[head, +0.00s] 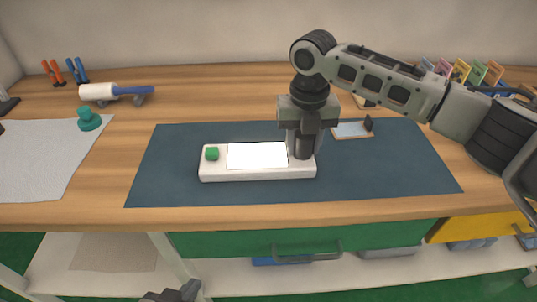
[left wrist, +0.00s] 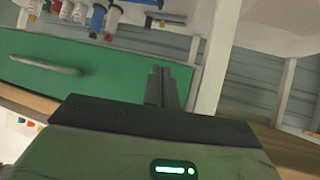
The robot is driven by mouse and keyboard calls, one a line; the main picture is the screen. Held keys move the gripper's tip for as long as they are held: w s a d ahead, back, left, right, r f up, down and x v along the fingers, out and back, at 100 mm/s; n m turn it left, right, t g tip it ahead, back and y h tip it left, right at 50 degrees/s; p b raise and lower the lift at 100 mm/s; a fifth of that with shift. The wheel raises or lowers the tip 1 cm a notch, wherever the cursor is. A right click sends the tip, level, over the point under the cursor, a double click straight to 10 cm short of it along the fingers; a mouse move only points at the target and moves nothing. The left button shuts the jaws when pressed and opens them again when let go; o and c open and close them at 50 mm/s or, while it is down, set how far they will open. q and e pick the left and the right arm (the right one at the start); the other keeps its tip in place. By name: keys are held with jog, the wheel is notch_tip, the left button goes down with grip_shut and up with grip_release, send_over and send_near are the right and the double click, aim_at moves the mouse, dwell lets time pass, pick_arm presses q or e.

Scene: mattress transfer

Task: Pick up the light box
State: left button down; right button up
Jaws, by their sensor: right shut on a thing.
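The light box (head: 258,157) is a long white block with a bright lit panel and a green knob (head: 212,153) at its left end. It lies level over the dark blue mat (head: 390,175); I cannot tell whether it touches the mat. My right gripper (head: 302,150) points straight down and is shut on the right end of the light box, hiding part of that end. My left gripper (head: 172,293) is low in front of the table, mostly out of the head view. In the left wrist view its fingers (left wrist: 166,88) are together and empty.
A small clipboard-like board (head: 350,130) lies behind the right gripper. A teal knobbed object (head: 88,119) and a grey sheet (head: 40,160) are at left, a white roller (head: 100,91) behind. A green drawer (head: 240,242) is below the table edge. The mat's left part is clear.

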jog(key=shift+r, duration=0.2)
jog(key=shift+r, duration=0.65)
jog(key=s+a+r, duration=0.2)
jog(key=s+r, duration=0.9)
jog(key=s, duration=0.2)
jog(key=shift+s+a+r, duration=0.25)
jog(key=shift+s+a, duration=0.05)
jog(key=shift+s, duration=0.1)
